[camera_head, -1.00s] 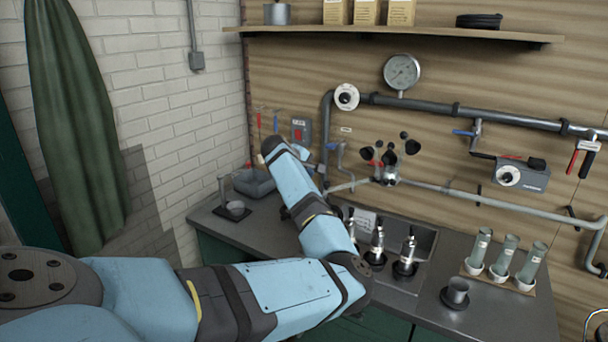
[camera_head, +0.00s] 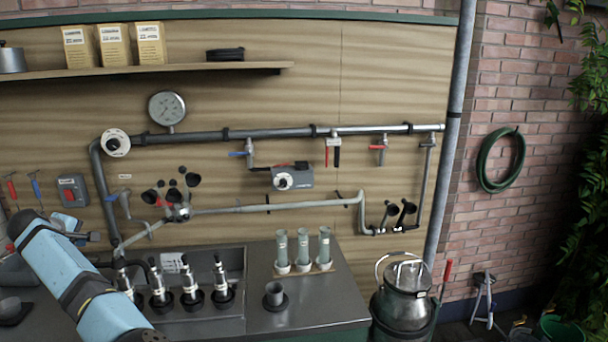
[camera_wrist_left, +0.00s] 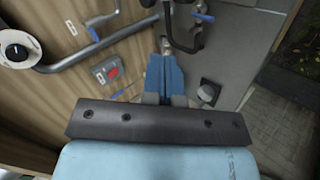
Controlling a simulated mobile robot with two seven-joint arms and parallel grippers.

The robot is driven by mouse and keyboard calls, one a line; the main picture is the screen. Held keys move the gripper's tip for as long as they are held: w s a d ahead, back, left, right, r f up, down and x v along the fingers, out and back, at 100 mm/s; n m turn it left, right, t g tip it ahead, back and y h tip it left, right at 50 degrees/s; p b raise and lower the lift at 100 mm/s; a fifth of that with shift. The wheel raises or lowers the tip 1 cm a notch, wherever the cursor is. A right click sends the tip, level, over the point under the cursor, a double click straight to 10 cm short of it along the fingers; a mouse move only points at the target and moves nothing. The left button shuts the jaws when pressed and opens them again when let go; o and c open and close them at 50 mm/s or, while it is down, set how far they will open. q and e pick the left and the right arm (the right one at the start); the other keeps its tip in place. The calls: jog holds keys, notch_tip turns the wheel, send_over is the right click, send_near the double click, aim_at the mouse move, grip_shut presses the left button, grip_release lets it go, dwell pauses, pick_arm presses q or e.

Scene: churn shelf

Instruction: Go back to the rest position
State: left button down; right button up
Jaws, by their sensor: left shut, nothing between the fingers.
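My left arm (camera_head: 75,275) comes up from the lower left in the head view, in front of the counter's left end. My left gripper (camera_head: 92,237) is small and partly hidden by the arm there, near the pipe by the sink. In the left wrist view my left gripper (camera_wrist_left: 166,62) shows its blue fingers together and empty. They are above the counter, apart from the wall fittings as far as I can tell. My right gripper is in neither view.
Pipes (camera_head: 280,133) and a gauge (camera_head: 167,107) are on the wall. A milk churn (camera_head: 404,295) stands right of the counter.

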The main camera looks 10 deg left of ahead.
pick_arm(q)
jog(key=s+d+f+m+y, duration=0.2)
jog(key=s+f+m+y, duration=0.25)
jog(key=f, duration=0.35)
jog(key=s+d+f+m+t+h, duration=0.1)
jog(key=s+d+f+m, duration=0.35)
jog(key=d+f, duration=0.35)
jog(key=s+d+f+m+t+h, duration=0.1)
jog(key=s+d+f+m, duration=0.2)
jog(key=d+f+m, duration=0.5)
jog(key=s+d+f+m+h, duration=0.1)
jog(key=s+d+f+h, duration=0.2)
jog(key=s+d, duration=0.8)
jog(key=s+d+f+m+h, duration=0.2)
jog(key=s+d+f+h, duration=0.2)
jog(key=s+d, duration=0.8)
jog(key=d+f, duration=0.1)
jog(key=d, duration=0.5)
jog(key=shift+f, duration=0.15)
jog(key=shift+s+h, duration=0.1)
jog(key=shift+h, duration=0.15)
